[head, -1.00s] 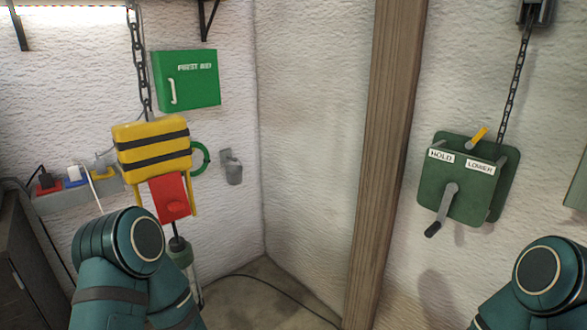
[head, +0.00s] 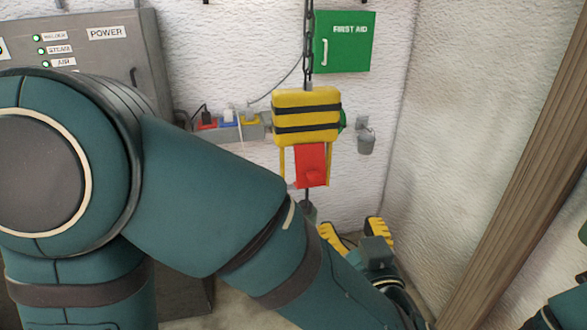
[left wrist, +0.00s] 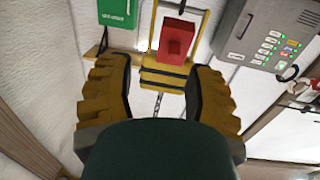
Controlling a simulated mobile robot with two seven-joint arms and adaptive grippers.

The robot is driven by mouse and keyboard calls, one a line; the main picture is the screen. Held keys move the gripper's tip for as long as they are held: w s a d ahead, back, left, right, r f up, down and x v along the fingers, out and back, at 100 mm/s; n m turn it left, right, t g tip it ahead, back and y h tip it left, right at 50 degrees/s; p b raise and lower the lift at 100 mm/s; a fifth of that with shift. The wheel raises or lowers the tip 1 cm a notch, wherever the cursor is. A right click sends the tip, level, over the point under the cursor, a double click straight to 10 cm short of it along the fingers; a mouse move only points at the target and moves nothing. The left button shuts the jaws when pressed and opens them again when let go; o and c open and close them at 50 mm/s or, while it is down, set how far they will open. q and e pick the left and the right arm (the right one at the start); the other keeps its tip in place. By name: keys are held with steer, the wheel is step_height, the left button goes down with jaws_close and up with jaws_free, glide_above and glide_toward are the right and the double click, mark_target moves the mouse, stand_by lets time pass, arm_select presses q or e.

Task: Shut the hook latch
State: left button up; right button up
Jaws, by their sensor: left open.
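A yellow hook block (head: 306,116) with black stripes hangs on a chain (head: 309,45). A red latch piece (head: 311,165) with a raised knob sits below it between two yellow side bars. I cannot tell how far the latch stands open. My left gripper (head: 355,229) is open and empty, low and to the right of the red piece, with its yellow fingers apart. In the left wrist view the red piece (left wrist: 176,40) and striped block (left wrist: 165,72) show beyond and between the spread fingers (left wrist: 160,88), not touching them. My right gripper is out of view.
A grey power cabinet (head: 95,60) stands at the left. A green first aid box (head: 345,42) and a grey wall holder (head: 365,138) are behind the block. A socket strip (head: 250,130) is on the wall. A wooden post (head: 520,215) is at the right.

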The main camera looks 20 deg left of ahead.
mark_target(315, 174)
arm_select(q)
steer(key=shift+n+y, duration=0.4)
steer(key=shift+y, duration=0.4)
steer(key=x, duration=0.4)
steer(key=a+r+x, duration=0.1)
steer(key=x, duration=0.3)
steer(key=s+x, duration=0.1)
steer(key=x, duration=0.3)
steer(key=shift+w+a+r, duration=0.2)
steer(key=shift+a+r, duration=0.15)
steer(key=shift+a, duration=0.15)
jaws_close()
